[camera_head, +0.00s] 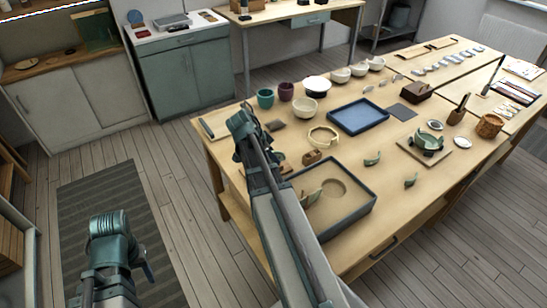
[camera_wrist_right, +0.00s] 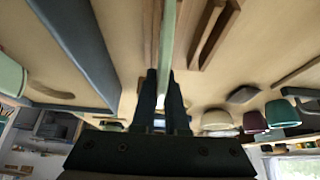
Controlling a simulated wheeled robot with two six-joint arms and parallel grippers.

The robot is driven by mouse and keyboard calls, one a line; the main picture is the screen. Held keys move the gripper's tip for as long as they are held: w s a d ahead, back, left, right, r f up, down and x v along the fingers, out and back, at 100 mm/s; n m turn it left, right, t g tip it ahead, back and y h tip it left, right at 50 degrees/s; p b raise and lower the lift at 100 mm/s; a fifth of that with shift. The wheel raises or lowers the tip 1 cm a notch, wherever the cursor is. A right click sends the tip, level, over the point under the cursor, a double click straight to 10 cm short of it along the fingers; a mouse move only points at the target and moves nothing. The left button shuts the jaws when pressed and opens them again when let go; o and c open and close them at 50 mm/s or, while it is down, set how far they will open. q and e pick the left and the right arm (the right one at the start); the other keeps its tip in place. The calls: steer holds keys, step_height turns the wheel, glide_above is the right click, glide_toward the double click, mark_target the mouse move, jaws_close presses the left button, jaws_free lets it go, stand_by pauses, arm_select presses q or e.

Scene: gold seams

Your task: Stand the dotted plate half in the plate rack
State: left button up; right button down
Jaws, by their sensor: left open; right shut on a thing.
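My right gripper (camera_wrist_right: 163,95) is shut on a pale green plate half (camera_wrist_right: 168,35), seen edge-on in the right wrist view. Its dots do not show from this angle. Wooden bars of the plate rack (camera_wrist_right: 208,35) stand close on both sides of the plate half. I cannot tell whether the plate half touches the rack's base. In the head view my right arm covers most of this spot, and a brown wooden piece (camera_head: 311,157) shows just right of it. My left gripper (camera_head: 146,270) is low at the left, away from the table, with its fingers barely visible.
A dark-walled tray (camera_head: 350,222) lies beside the arm, its wall also at the left of the wrist view (camera_wrist_right: 72,50). Floor around my left arm is clear.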

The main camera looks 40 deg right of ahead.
steer(key=shift+f+b, duration=0.95)
steer(key=shift+f, duration=0.05)
stand_by(1.8)
steer(key=shift+r, duration=0.1)
stand_by(0.8)
steer(key=c, duration=0.9)
jaws_free()
steer(key=shift+s, duration=0.1)
steer(key=shift+o, duration=0.2)
steer(key=shift+o, duration=1.3)
